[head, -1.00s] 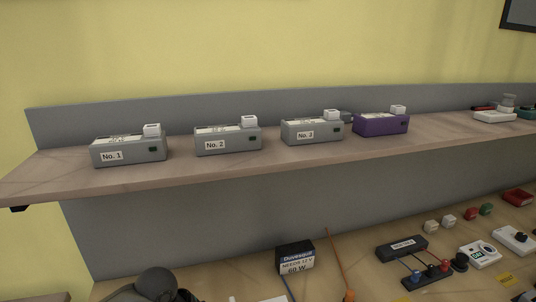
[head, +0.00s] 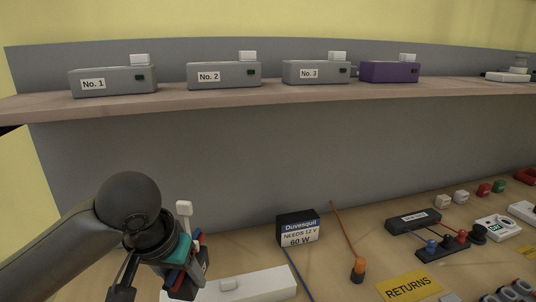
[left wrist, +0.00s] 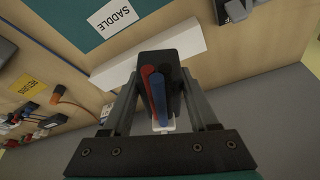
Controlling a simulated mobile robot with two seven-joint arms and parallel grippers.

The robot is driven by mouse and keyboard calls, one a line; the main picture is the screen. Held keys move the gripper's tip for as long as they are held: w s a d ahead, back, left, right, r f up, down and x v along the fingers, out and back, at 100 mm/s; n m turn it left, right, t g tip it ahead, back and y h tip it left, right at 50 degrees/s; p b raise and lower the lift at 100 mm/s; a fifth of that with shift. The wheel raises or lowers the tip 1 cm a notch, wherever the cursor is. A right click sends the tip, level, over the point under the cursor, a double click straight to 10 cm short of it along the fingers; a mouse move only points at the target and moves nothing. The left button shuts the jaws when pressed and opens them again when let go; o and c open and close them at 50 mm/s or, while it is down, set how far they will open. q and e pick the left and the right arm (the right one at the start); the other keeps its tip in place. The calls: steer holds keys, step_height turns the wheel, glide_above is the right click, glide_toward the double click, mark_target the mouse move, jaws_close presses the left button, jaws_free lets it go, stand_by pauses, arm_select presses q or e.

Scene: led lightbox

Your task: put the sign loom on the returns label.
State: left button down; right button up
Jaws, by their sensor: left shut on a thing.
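My left gripper (head: 184,272) is at the lower left of the head view, above the bench. It is shut on a bundle of red, blue and black leads with a dark body and a white end piece, which looks like the sign loom (left wrist: 159,92). In the left wrist view the bundle sits between the two fingers. The yellow returns label (head: 412,286) lies flat on the bench, well to the right of the gripper in the head view. It also shows at the left of the left wrist view (left wrist: 27,85). My right gripper is not in view.
A white bar (head: 235,285) lies beside and below the gripper. A Duvesquil 60 W box (head: 298,229) and an orange-tipped lead (head: 357,269) stand between gripper and label. Black terminal blocks (head: 443,246) are behind the label. A shelf (head: 270,93) with several boxes runs above.

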arm_select(q)
steer(key=shift+s+a+r+n+b, duration=0.15)
steer(key=shift+a+r+n+b, duration=0.2)
steer(key=shift+n, duration=0.35)
